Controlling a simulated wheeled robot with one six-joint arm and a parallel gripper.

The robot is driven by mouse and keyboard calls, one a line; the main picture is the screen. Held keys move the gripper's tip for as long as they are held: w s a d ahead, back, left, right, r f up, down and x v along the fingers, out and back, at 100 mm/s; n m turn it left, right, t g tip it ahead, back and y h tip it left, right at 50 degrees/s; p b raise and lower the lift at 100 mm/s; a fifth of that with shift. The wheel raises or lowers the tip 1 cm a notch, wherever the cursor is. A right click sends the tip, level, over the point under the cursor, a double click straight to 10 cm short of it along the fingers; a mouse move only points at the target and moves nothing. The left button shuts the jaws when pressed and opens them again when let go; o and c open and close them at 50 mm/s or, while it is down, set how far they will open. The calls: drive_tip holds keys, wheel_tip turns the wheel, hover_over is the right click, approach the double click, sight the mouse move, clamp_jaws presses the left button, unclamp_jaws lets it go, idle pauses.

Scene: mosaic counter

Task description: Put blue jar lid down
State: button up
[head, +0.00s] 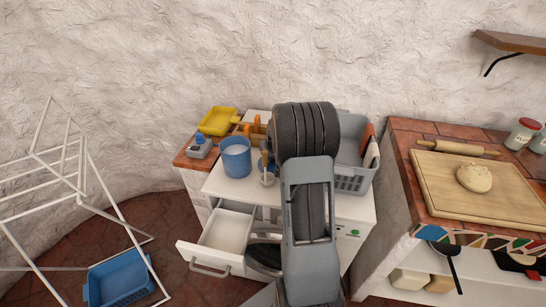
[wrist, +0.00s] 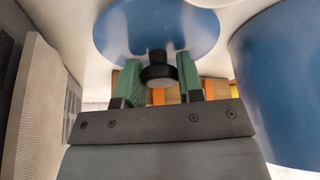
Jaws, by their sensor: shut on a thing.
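The blue jar lid (wrist: 155,25) is a round blue disc with a black knob in the wrist view. My gripper (wrist: 160,65), with green fingertips, is shut on that knob. The white surface shows around the lid's far edge; I cannot tell whether the lid touches it. A large blue jar (wrist: 285,85) stands close on the right in the wrist view. In the head view the blue jar (head: 236,160) stands at the left of the white counter top (head: 221,190).
A grey basket (head: 352,183) stands at the counter's right. A grey box with a blue knob (head: 199,149) and a yellow tray (head: 217,121) are at left. The drawer (head: 226,230) below is open. Bare counter shows at the front left.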

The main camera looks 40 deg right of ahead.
drive_tip(key=shift+f, duration=0.15)
drive_tip(key=o, duration=0.9)
drive_tip(key=shift+o, duration=0.2)
drive_tip(key=v, duration=1.2)
